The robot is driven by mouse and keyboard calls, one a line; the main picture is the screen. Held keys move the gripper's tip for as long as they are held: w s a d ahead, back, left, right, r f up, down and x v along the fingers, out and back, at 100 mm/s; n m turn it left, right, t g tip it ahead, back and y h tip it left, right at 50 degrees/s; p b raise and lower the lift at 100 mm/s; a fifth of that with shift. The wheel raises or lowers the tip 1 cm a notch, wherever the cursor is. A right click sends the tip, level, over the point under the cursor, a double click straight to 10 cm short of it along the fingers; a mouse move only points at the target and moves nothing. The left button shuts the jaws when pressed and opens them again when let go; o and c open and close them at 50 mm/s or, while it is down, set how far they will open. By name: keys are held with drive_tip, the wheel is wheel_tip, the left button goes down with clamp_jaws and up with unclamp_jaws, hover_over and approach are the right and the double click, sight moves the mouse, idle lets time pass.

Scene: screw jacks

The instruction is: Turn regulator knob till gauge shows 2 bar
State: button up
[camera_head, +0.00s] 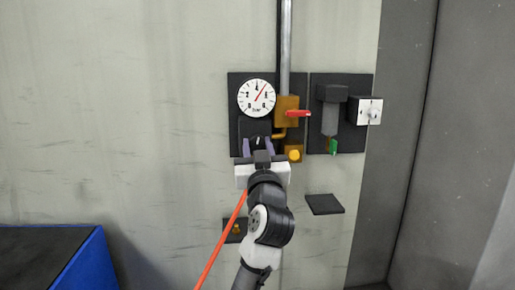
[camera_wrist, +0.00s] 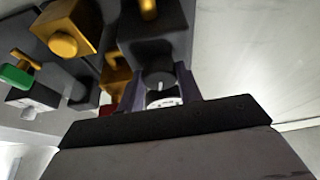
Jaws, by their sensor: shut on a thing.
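The round white gauge (camera_head: 256,98) is on the wall panel in the head view. Its red needle points up and to the right, just right of the top mark; the small numerals are hard to read. The dark regulator knob (camera_head: 258,140) with a pale pointer line is right below it. My gripper (camera_head: 258,148) is at the knob, one purple-grey finger on each side. In the wrist view the knob (camera_wrist: 158,80) sits between the fingers of my gripper (camera_wrist: 160,92), which is shut on it. The finger contact is partly hidden.
Right of the gauge are a brass valve block with a red lever (camera_head: 298,114), a yellow knob (camera_head: 294,154), a filter with a green tap (camera_head: 333,146) and a white-faced switch box (camera_head: 369,111). An orange hose (camera_head: 220,243) hangs below. A blue-sided bench (camera_head: 85,268) stands lower left.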

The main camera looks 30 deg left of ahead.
drive_tip(key=shift+m, duration=0.3)
drive_tip(key=m+h, duration=0.2)
drive_tip(key=m, duration=0.2)
drive_tip(key=m+t+h+b, duration=0.1)
drive_tip(key=m, duration=0.2)
drive_tip(key=shift+s+a+m+t+h, duration=0.15)
drive_tip(key=shift+m+t+h, duration=0.15)
drive_tip(key=shift+m+h, duration=0.1)
drive_tip(key=m+h, duration=0.1)
drive_tip(key=m, duration=0.2)
drive_tip(key=m+h+b, duration=0.1)
drive_tip(key=m, duration=0.2)
drive_tip(key=shift+h, duration=0.4)
drive_tip(key=m+h, duration=0.1)
drive_tip(key=m, duration=0.1)
drive_tip(key=m+g, duration=0.1)
drive_tip(key=m, duration=0.2)
drive_tip(key=shift+a+r+h, duration=0.1)
drive_tip(key=shift+r+h, duration=0.1)
drive_tip(key=shift+h, duration=0.2)
drive_tip(key=m+g, duration=0.1)
drive_tip(key=m, duration=0.3)
drive_tip(key=shift+r+m+g+h, duration=0.1)
drive_tip(key=shift+m+g+h, duration=0.3)
drive_tip(key=o, duration=1)
